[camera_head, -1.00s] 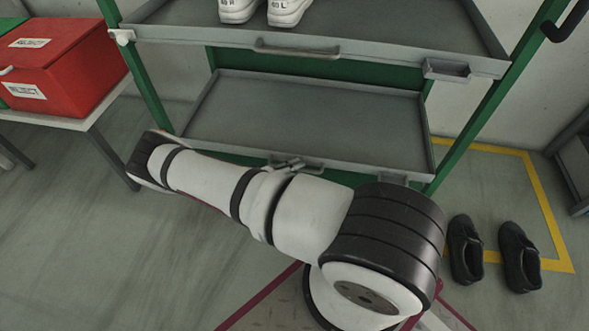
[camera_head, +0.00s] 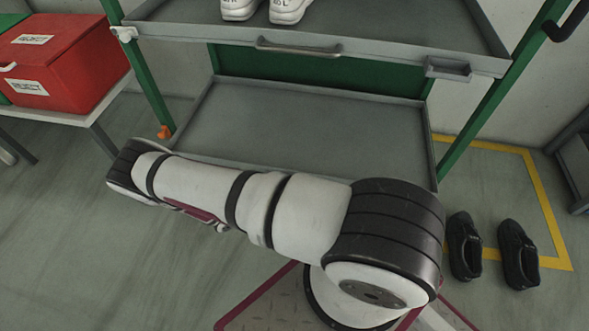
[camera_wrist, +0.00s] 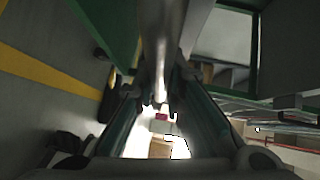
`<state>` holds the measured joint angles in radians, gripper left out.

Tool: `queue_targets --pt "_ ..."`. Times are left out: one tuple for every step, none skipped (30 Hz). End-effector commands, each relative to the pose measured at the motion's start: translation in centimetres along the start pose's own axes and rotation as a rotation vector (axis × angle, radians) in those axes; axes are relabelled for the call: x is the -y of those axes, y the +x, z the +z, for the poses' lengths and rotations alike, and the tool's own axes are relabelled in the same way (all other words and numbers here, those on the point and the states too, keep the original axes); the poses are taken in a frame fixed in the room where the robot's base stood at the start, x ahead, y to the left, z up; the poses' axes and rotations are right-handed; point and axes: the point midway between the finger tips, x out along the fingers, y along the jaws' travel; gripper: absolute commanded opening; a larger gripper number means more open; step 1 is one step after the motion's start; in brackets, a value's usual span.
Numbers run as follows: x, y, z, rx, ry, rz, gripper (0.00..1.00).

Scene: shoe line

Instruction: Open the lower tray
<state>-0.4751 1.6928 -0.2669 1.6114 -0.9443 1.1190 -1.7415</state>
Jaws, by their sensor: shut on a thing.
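The lower tray (camera_head: 300,118) is an empty grey tray in the green rack. In the head view it is pulled partly forward. Its front edge and handle are hidden there behind my arm. In the wrist view a shiny metal bar, the tray handle (camera_wrist: 158,35), runs between the fingers of my gripper (camera_wrist: 160,92). My gripper is shut on this handle. In the head view my gripper is hidden by my own arm.
The upper tray (camera_head: 210,37) holds white shoes (camera_head: 288,10) and has its own handle (camera_head: 298,47). A red box (camera_head: 65,60) stands on a table at left. Black shoes (camera_head: 518,255) lie on the floor at right. An orange piece (camera_head: 164,132) shows by the left post.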

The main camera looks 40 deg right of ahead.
Motion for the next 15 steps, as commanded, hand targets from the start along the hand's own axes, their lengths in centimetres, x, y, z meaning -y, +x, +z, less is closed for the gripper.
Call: queue_targets --pt "-0.4 -1.4 -1.1 0.004 -0.002 0.005 0.0" --pt "-0.6 -2.0 -1.8 0.004 -0.001 0.005 0.0" --pt "-0.9 -3.0 -2.7 0.004 -0.001 0.005 0.0" --pt "-1.1 -3.6 -3.4 0.004 -0.001 0.005 0.0" --pt "-1.3 -4.3 -4.0 0.004 -0.001 0.006 0.0" --pt "-1.6 -5.2 -4.8 0.005 0.0 0.005 0.0" --pt "-1.7 -5.8 -5.5 0.004 -0.001 0.005 0.0" --pt "-2.0 -6.4 -6.1 0.003 0.0 0.006 0.0" --pt "-2.2 -7.2 -6.9 0.005 0.0 0.005 0.0" --pt "-2.4 -7.7 -7.4 0.004 0.0 0.005 0.0" --pt "-2.5 -8.2 -8.0 0.004 0.001 0.005 0.0" --pt "-2.7 -8.9 -8.7 0.003 0.001 0.006 0.0" --pt "-2.9 -9.4 -9.1 0.003 0.0 0.006 0.0" --pt "-3.0 -9.8 -9.5 0.003 0.001 0.005 0.0" --pt "-3.2 -10.4 -10.1 0.004 0.002 0.006 0.0"
